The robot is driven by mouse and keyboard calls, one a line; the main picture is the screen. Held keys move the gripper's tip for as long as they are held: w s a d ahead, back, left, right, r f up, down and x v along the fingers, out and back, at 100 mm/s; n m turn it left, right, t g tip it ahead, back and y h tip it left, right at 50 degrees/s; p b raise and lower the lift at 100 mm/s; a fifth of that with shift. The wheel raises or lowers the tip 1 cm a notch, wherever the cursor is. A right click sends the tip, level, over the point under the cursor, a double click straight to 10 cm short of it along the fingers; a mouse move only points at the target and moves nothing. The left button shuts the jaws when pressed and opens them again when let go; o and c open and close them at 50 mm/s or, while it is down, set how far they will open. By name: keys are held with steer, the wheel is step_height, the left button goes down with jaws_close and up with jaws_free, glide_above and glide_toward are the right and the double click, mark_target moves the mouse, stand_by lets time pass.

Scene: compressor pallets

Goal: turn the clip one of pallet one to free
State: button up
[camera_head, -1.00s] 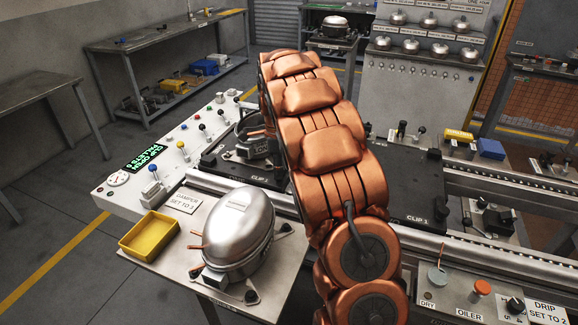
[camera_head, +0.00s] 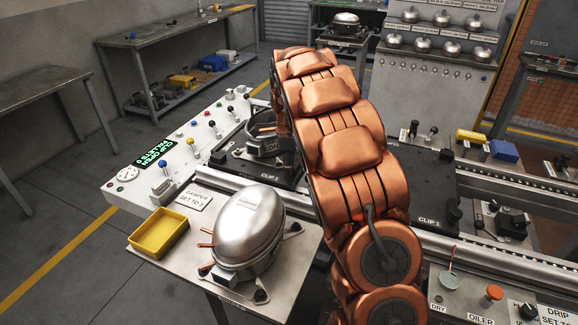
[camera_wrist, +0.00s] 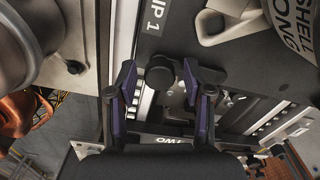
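In the wrist view, clip one is a black round-ended knob (camera_wrist: 160,74) at the edge of a dark pallet plate (camera_wrist: 245,92), beside a label partly reading "IP 1". My gripper (camera_wrist: 158,72) is open, with its purple-padded fingers on either side of the knob. A gap shows at the left finger; contact at the right is unclear. My copper arm hides part of that pallet and the gripper there. Another plate (camera_head: 415,190) marked "CLIP 1" lies right of the arm.
A silver compressor (camera_head: 248,230) and a yellow tray (camera_head: 160,233) occupy the front bench. A control panel (camera_head: 180,150) with levers and a green display stands at left. Rails (camera_head: 490,258) run rightward. In the wrist view, a ring labelled "SHELL" (camera_wrist: 290,25) is close by.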

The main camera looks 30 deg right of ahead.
stand_by(0.3)
step_height(320, 180, up, 12)
stand_by(0.6)
stand_by(0.5)
